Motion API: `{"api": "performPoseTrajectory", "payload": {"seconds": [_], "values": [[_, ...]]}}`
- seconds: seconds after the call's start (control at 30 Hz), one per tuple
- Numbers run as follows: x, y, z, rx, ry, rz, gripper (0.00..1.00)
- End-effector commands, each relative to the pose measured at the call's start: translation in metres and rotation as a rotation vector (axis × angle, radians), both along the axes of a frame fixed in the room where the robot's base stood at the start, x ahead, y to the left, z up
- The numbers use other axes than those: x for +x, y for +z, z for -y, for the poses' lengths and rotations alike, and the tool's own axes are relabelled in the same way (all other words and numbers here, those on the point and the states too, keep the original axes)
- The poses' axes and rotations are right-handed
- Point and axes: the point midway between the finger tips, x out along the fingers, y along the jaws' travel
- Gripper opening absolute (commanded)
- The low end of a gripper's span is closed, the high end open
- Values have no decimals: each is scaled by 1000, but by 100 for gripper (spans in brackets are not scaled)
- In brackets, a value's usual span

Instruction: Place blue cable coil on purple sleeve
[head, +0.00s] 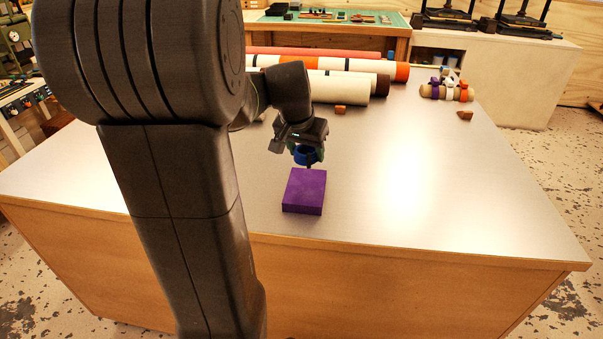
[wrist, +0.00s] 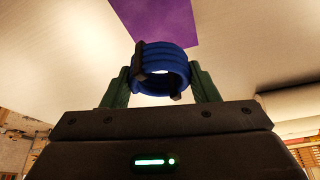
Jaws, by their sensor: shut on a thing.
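The blue cable coil (head: 306,155) is held between the fingers of my gripper (head: 307,160). In the wrist view the coil (wrist: 162,58) shows as a stack of blue loops with dark ties, between the two green fingers of my gripper (wrist: 161,85). The purple sleeve (head: 304,190) is a flat purple block lying on the table near its front edge. The sleeve also shows beyond the coil in the wrist view (wrist: 160,18). The coil appears above the table, just behind the sleeve in the head view. The gap between them is hard to judge.
Large rolls (head: 335,84) lie across the back of the metal table (head: 430,190). A small roll with several rings (head: 447,90) lies at the back right. Small orange-brown blocks (head: 340,110) and (head: 464,115) sit near the rolls. The table right of the sleeve is clear.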

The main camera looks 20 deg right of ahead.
Motion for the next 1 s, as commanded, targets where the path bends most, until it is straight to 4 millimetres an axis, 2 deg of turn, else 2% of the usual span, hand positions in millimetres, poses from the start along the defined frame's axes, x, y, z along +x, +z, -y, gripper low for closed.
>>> {"api": "performPoseTrajectory", "payload": {"seconds": [0.1, 0.27, 0.5, 0.9, 0.93, 1.0], "values": [[-1, -23, 0, 2, 0, -3, 29], [0, -38, 0, 0, 0, -1, 29], [0, -70, 0, 1, 0, -2, 29], [0, -77, 0, 0, 0, 1, 29], [0, -77, 0, -1, 0, 1, 56], [0, -75, 0, -1, 0, 1, 70]]}}
